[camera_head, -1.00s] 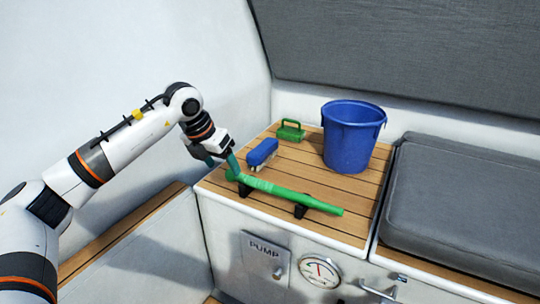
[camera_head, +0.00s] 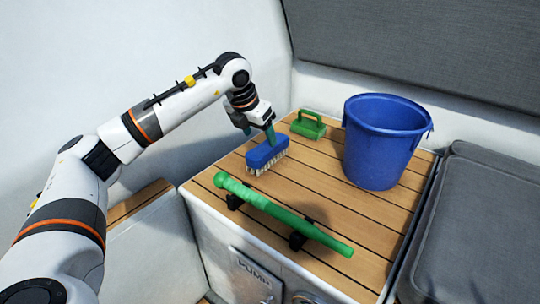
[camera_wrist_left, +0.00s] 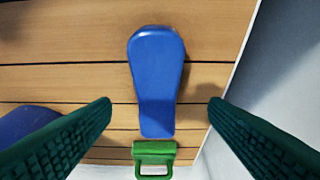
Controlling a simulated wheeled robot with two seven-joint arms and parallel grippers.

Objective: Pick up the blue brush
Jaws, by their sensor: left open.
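The blue brush (camera_head: 267,153) lies on the slatted wooden top, its pale bristles facing down. My left gripper (camera_head: 260,133) is just above and behind it in the head view. In the left wrist view the brush's blue back (camera_wrist_left: 156,80) lies lengthwise, and its lower part is between my open green fingers (camera_wrist_left: 160,105), with a gap on both sides. The fingers hold nothing. My right gripper is not in view.
A green handled block (camera_head: 308,124) is just behind the brush; it also shows in the left wrist view (camera_wrist_left: 154,153). A blue bucket (camera_head: 385,145) stands to the right. A green bar (camera_head: 285,213) rests on black supports in front. Grey cushion (camera_head: 475,220) at right.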

